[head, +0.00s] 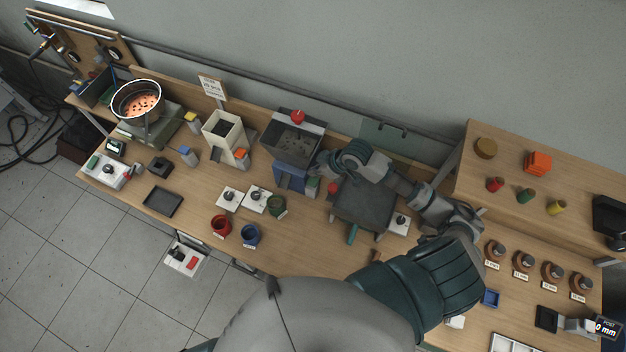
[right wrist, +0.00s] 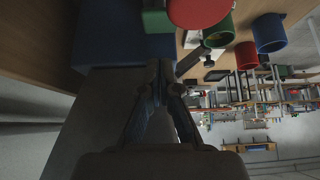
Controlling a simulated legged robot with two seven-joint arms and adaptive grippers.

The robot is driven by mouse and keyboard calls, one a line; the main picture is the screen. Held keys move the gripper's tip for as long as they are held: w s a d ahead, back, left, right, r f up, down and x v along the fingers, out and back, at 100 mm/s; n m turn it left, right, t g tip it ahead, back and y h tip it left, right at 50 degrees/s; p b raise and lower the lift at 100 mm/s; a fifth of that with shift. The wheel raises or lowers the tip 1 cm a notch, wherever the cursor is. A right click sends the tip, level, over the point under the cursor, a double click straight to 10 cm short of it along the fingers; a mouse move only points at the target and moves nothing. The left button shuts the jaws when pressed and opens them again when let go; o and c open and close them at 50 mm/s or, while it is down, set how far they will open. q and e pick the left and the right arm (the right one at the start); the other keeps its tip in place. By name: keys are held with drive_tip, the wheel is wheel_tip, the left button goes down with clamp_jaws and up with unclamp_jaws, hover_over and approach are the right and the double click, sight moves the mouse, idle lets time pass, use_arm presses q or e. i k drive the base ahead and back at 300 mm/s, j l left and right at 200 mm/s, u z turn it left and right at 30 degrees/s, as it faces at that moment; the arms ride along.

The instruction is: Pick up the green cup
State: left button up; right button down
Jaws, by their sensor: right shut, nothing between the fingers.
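The green cup (head: 277,206) stands on the bench in the head view, right of a red cup (head: 221,226) and a blue cup (head: 249,236). My right gripper (head: 318,168) is above and to the right of the green cup, close to the blue-fronted machine. In the right wrist view the right gripper's fingers (right wrist: 162,75) are together with nothing between them. There the green cup (right wrist: 220,34) is ahead and to the right, apart from the fingers, its open mouth showing. My left gripper is not in view.
A red round button (right wrist: 198,10) is close to the fingers, near the blue machine body (right wrist: 115,38). A grey hopper (head: 292,143) stands behind the cups. White knob plates (head: 228,199) sit left of the green cup. Small coloured cylinders (head: 526,195) are on the right-hand shelf.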

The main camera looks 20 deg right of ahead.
sight(275, 202)
drive_tip(key=k+j, duration=0.45)
drive_tip(key=k, duration=0.15)
drive_tip(key=k+j, duration=0.45)
drive_tip(key=k, duration=0.15)
drive_tip(key=k+j, duration=0.45)
drive_tip(key=k, duration=0.15)
